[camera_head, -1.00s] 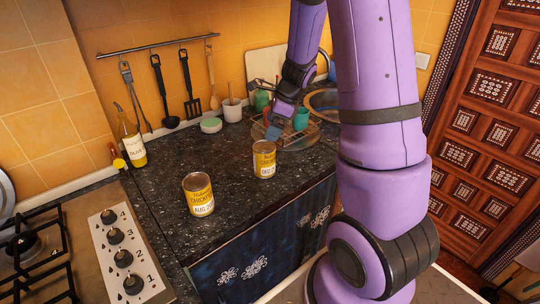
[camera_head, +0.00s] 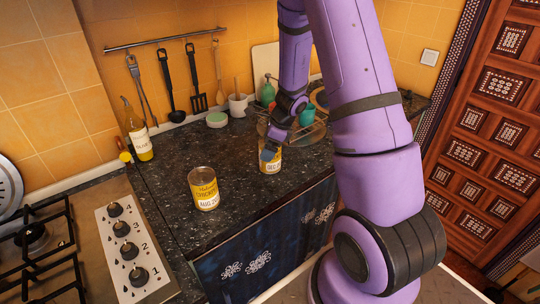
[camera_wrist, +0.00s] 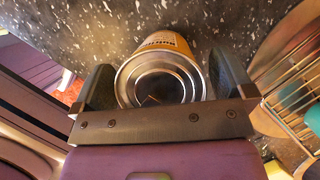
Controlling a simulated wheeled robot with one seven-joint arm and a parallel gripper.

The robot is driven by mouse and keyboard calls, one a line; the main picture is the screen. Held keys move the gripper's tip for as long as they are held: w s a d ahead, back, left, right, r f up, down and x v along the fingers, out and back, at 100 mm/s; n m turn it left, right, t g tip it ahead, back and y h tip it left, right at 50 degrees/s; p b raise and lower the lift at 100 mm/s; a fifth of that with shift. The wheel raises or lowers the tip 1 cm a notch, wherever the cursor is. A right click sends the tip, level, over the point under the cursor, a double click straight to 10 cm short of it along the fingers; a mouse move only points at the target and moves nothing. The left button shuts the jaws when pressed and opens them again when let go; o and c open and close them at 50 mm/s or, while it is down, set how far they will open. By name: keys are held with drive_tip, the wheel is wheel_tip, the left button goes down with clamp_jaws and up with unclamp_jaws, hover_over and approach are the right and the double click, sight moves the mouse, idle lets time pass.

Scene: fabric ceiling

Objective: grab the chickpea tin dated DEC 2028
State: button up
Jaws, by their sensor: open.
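Two yellow tins stand upright on the dark speckled counter. The right tin (camera_head: 271,166) has a label that seems to read DEC, with its year too small to read surely. The left tin (camera_head: 204,190) reads AUG, with CHICKP partly legible above. My gripper (camera_head: 268,153) is at the top of the right tin and hides part of it. In the wrist view, that tin's metal lid (camera_wrist: 162,82) lies between the two fingers of my open gripper (camera_wrist: 165,84). The fingers are on either side of it; whether they touch it I cannot tell.
A dish rack (camera_wrist: 290,85) is close to the right finger in the wrist view. An oil bottle (camera_head: 137,130) stands by the back wall, and a gas hob (camera_head: 60,245) is at left. The counter (camera_head: 180,155) between bottle and tins is clear.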

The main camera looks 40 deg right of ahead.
drive_tip(key=shift+f, duration=0.2)
drive_tip(key=c, duration=1.2)
drive_tip(key=shift+o, duration=0.2)
drive_tip(key=shift+r, duration=0.2)
